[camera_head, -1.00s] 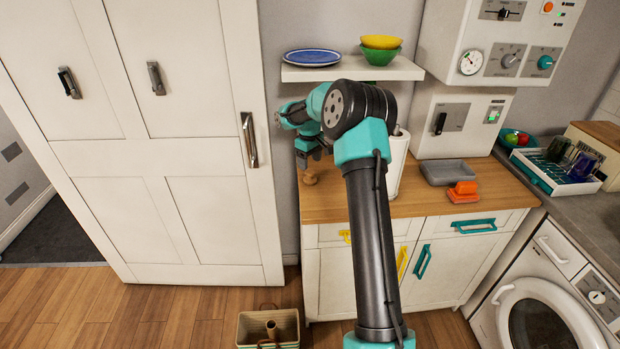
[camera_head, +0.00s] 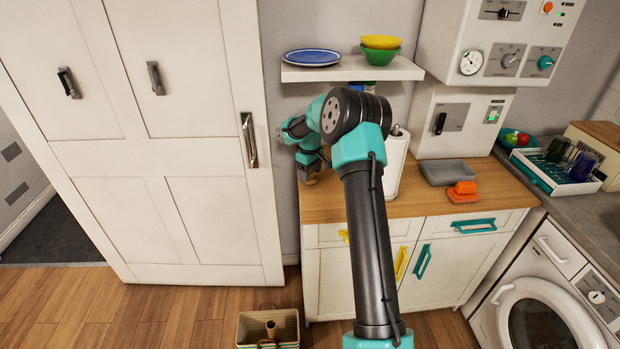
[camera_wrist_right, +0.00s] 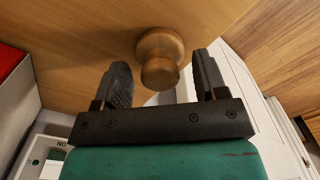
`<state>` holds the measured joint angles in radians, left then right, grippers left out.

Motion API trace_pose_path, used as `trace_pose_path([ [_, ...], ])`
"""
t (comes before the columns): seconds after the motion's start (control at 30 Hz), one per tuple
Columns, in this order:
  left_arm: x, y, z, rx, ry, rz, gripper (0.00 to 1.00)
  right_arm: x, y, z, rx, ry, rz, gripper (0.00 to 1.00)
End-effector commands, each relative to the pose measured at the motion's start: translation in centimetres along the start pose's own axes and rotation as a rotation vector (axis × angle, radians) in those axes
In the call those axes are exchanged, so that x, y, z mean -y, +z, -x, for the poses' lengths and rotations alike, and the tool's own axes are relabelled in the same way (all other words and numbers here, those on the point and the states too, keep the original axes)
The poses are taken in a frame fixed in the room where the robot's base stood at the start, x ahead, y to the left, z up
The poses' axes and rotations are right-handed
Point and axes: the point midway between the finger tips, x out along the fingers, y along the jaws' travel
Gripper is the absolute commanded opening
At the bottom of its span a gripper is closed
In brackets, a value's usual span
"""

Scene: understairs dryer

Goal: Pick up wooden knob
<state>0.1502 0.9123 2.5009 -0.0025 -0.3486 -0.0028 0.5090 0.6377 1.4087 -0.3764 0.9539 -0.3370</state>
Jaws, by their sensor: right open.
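The wooden knob (camera_wrist_right: 161,58) is a small brown turned piece with a wide base and a round end, on the wooden countertop (camera_head: 350,203). In the head view the knob (camera_head: 311,180) is mostly hidden by my right gripper (camera_head: 309,176), at the counter's left end. In the right wrist view my right gripper (camera_wrist_right: 162,84) is open, with one dark finger on each side of the knob's round end. I cannot tell whether a finger touches it. My left gripper does not show.
A paper towel roll (camera_head: 396,165), a grey tray (camera_head: 447,172) and an orange object (camera_head: 463,192) stand to the right on the counter. A shelf (camera_head: 352,70) with a blue plate and bowls hangs above. The tall white cupboard (camera_head: 190,214) stands close on the left.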

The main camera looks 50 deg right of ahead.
Motion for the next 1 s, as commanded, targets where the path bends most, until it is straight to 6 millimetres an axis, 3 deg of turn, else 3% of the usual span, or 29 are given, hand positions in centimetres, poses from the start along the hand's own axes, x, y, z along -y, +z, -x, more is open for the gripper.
trace_pose_path([
  [0.27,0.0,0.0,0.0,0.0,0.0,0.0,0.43,0.01,-0.01,0.02,0.0,0.0,0.0,0.65],
  [0.8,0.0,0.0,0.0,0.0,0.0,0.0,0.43,0.01,-0.02,0.03,0.0,0.0,0.0,0.13],
  [1.0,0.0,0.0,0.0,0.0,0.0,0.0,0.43,0.01,-0.02,0.05,0.0,0.0,0.0,0.13],
])
